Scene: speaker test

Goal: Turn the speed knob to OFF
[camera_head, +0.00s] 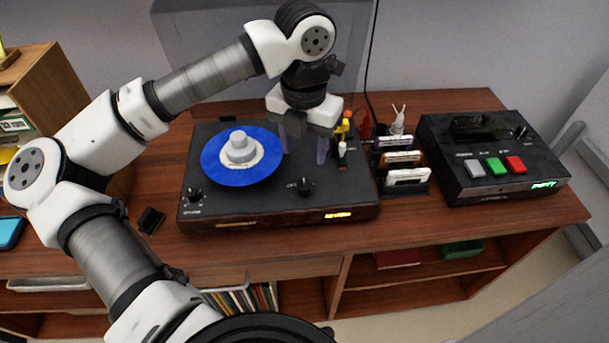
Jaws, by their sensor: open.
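A black turntable (230,208) with a blue record (213,173) on it stands on the wooden cabinet. A small black knob (304,187) is on its front right, with a white label beside it that looks like OFF. Another black knob (194,195) is at its front left corner; its label is too small to read surely. Which of the two is the speed knob I cannot tell for sure. My gripper (304,150) points down over the right part of the turntable, above and behind the front right knob. Its fingers are apart with nothing between them.
A transparent raised lid (200,60) stands behind the turntable. To the right are a rack of cassettes (405,178) and a black device (455,150) with grey, green and red buttons. A small black object (150,220) lies left of the turntable. Bare wood shows along the cabinet's front (420,225).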

